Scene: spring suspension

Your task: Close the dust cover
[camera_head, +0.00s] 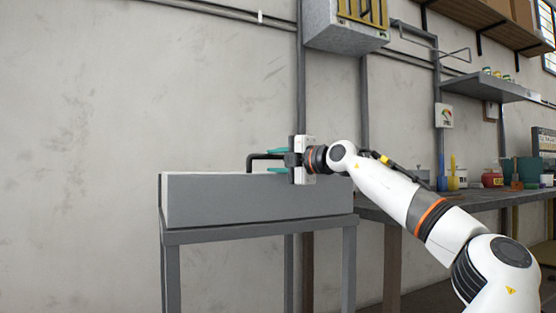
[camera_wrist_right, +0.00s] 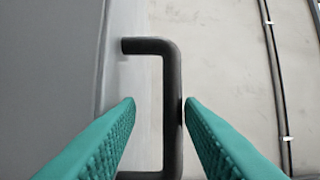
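The dust cover (camera_head: 255,195) appears as a long grey box-like body on a grey stand. I cannot tell the lid from the body in the head view. A black bar handle (camera_head: 250,160) stands up at its top. In the wrist view the handle (camera_wrist_right: 172,95) is a squared loop beside a grey panel (camera_wrist_right: 50,70). My right gripper (camera_head: 275,160) is at the handle with teal fingers apart. In the wrist view my right gripper (camera_wrist_right: 160,103) has the handle's long bar between its fingers, close to the right finger, with a gap on the left. My left gripper is not in view.
A workbench (camera_head: 470,200) with pots and tools stands at the right behind my right arm. A grey wall box (camera_head: 345,25) hangs above the gripper. A shelf (camera_head: 490,88) is at upper right. The wall left of the stand is clear.

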